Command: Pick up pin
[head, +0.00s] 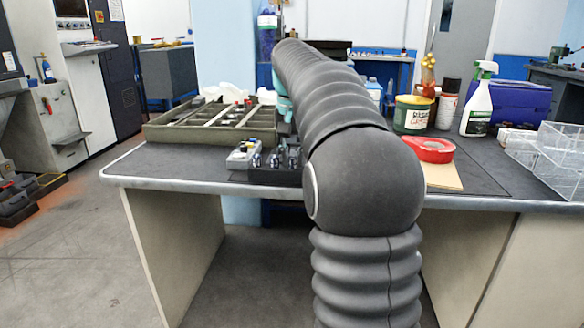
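I cannot pick out a pin for certain in the head view. A black block (272,173) with several small upright dark pieces stands near the front edge of the bench, and any pin there is too small to tell. A small grey box (243,155) with coloured tops sits at its left. My own dark, ribbed arm reaches over the bench and covers its middle. My gripper is hidden behind the arm, so its fingers do not show.
A divided olive tray (172,134) lies on the bench (160,162) at the left. At the right are a red tape roll (428,149), a green tin (412,114), a spray bottle (479,100), a blue case (517,103) and clear boxes (553,145). The front left corner is bare.

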